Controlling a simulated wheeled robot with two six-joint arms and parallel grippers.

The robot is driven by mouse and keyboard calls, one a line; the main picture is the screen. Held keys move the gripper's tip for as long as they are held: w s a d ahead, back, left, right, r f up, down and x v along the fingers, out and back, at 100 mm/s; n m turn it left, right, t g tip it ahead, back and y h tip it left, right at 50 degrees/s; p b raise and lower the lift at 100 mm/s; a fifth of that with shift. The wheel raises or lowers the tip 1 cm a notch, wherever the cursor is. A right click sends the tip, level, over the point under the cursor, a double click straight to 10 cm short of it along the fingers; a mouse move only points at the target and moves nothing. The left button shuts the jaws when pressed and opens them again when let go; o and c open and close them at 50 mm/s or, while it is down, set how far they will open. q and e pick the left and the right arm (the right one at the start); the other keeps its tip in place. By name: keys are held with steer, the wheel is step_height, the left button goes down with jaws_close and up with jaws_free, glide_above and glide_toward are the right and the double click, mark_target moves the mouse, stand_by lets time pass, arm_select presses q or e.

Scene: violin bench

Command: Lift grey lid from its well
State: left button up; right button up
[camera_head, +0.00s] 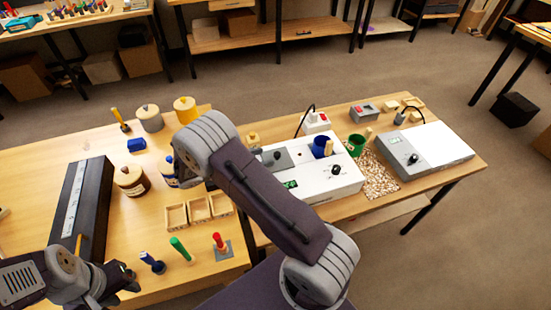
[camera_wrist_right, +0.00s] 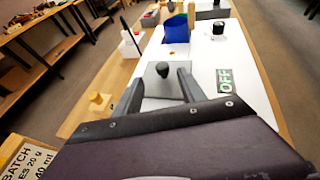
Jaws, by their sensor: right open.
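The grey lid (camera_head: 282,162) with a dark knob lies on the left part of the white bench device (camera_head: 325,184); the head view does not show the well under it. In the right wrist view the lid (camera_wrist_right: 155,103) and its black knob (camera_wrist_right: 163,69) are between the fingers of my right gripper (camera_wrist_right: 163,80). That gripper is open, with one finger on each side of the knob and no visible grip on it. In the head view my right arm hides most of this gripper. My left gripper (camera_head: 126,281) is low at the left, its finger opening unclear.
A blue cup (camera_head: 320,146) stands in the device, near a black dial (camera_head: 336,169). A green cup (camera_head: 356,144) and a second device (camera_head: 423,149) are further right. Wooden trays (camera_head: 198,210), jars and colored-handled tools stand on the left table.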

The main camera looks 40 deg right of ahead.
mark_target(276, 154)
steer(key=shift+w+d+f, duration=0.1)
steer(key=shift+d+f, duration=0.1)
steer(key=shift+d, duration=0.25)
steer(key=d, duration=0.3)
steer(key=s+d+f, duration=0.1)
steer(key=shift+d+p, duration=0.3)
steer(key=shift+p, duration=0.05)
steer(key=shift+w+d+f, duration=0.25)
steer(key=shift+d, duration=0.05)
jaws_close()
